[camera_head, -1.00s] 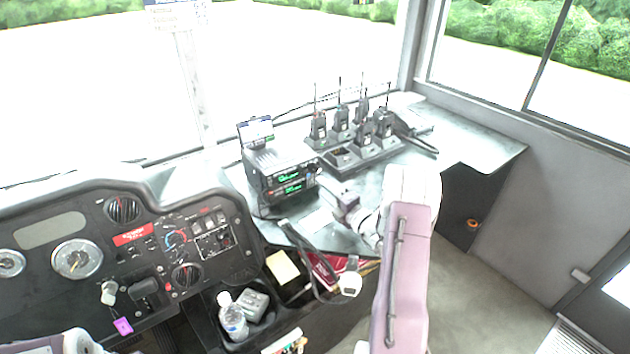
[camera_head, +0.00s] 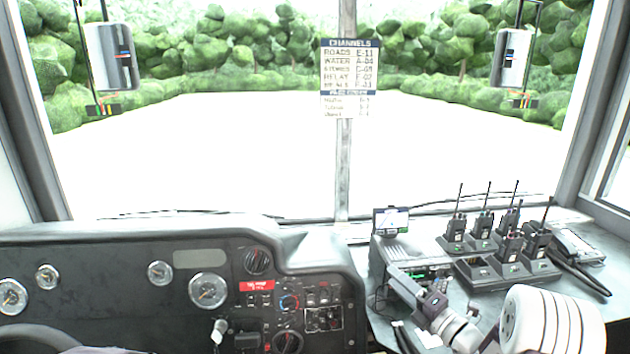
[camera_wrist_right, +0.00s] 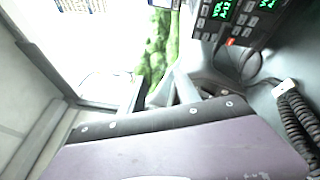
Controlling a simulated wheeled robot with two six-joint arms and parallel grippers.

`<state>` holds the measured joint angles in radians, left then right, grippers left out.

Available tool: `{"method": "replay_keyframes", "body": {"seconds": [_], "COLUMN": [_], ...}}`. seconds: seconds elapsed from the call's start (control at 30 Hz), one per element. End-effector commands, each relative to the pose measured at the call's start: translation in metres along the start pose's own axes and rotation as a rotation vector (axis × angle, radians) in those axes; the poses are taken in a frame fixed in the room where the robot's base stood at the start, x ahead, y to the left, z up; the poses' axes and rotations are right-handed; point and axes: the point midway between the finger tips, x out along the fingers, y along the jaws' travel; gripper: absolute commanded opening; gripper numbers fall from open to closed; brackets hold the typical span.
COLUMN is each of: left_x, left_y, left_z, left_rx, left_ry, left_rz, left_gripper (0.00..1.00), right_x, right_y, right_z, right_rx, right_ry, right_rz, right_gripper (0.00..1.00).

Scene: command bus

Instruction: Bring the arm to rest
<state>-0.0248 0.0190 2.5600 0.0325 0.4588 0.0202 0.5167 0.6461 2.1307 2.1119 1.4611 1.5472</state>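The task names no object apart from the arm. In the head view my right arm comes in at the lower right, with a round white joint in front. Its gripper (camera_head: 408,288) reaches up and left, in front of the stacked radio sets (camera_head: 385,262) on the side counter. I see nothing held in it, but its fingers are too small to judge. In the right wrist view a broad purple and black part of mine fills the lower half, with grey finger-like shapes at its edge. My left gripper is out of view; a sliver of mine shows at the bottom left.
Several handheld radios stand in a charger (camera_head: 508,270) on the counter (camera_head: 437,250), right of the radio sets. A small screen (camera_head: 391,220) sits above the sets. A coiled black cord (camera_wrist_right: 297,118) shows in the wrist view. The dashboard (camera_head: 140,258) fills the left; a channel sign (camera_head: 351,78) hangs ahead.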

Motion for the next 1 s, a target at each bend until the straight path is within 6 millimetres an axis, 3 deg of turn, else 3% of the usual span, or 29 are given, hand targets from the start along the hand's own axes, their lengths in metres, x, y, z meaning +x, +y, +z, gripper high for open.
{"method": "replay_keyframes", "body": {"seconds": [0.03,0.07,0.17,0.2,0.27,0.3,0.37,0.43,0.5,0.67,0.7,0.77,0.83,0.87,0.9,1.0], "left_x": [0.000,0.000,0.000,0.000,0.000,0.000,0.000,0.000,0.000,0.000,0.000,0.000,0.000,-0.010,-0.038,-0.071], "left_y": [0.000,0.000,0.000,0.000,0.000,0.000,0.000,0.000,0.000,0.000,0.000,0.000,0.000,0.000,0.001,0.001], "left_z": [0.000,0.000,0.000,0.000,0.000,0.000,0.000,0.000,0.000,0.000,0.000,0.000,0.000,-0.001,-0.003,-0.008], "left_rx": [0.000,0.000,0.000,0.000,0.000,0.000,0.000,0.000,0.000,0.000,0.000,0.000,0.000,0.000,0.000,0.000], "left_ry": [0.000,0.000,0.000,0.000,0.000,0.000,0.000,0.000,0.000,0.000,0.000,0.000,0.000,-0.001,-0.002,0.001], "left_rz": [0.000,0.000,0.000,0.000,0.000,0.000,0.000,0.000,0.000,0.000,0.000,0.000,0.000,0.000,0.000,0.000], "left_gripper": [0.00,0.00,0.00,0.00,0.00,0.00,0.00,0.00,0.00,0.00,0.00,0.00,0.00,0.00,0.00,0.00], "right_x": [0.013,0.017,0.009,-0.003,-0.031,-0.056,-0.101,-0.149,-0.184,-0.226,-0.230,-0.230,-0.217,-0.216,-0.214,-0.212], "right_y": [0.024,0.034,0.058,0.062,0.062,0.058,0.043,0.019,-0.005,-0.050,-0.059,-0.070,-0.075,-0.065,-0.039,-0.008], "right_z": [-0.042,-0.068,-0.159,-0.195,-0.244,-0.272,-0.302,-0.312,-0.302,-0.253,-0.240,-0.221,-0.206,-0.203,-0.194,-0.183], "right_rx": [-0.042,-0.077,-0.260,-0.362,-0.551,-0.702,-0.969,-1.293,-1.584,-2.111,2.137,1.957,1.817,1.789,1.797,1.800], "right_ry": [0.131,0.217,0.520,0.650,0.857,1.003,1.229,1.468,1.659,1.973,-1.963,-1.733,-1.507,-1.467,-1.479,-1.483], "right_rz": [0.021,0.026,0.042,0.053,0.083,0.118,0.199,0.333,0.494,0.940,-1.049,-1.116,-1.158,-1.183,-1.179,-1.179], "right_gripper": [0.39,0.39,0.39,0.39,0.39,0.39,0.39,0.39,0.39,0.39,0.39,0.39,0.39,0.39,0.39,0.39]}}
